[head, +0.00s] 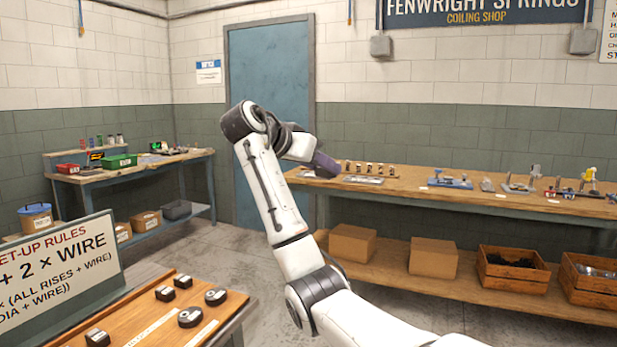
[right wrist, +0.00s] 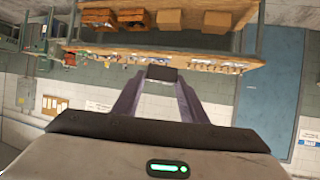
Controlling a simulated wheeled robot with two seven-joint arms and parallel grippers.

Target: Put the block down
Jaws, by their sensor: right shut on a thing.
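In the head view my right arm reaches up and across the middle, and its purple-grey gripper (head: 325,164) hangs in front of the left end of the long wooden bench. In the right wrist view the two purple fingers (right wrist: 161,84) close on a small dark block (right wrist: 162,73), which sits between the tips. The block is held in the air, with no surface touching it in that view. I cannot make it out in the head view. My left gripper is not in view.
A wooden board (head: 232,309) at the lower left carries several dark blocks and round pieces, with bare wood between them. A rules sign (head: 60,265) stands beside it. The long bench (head: 405,180) holds fixtures; crates (head: 513,270) sit below.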

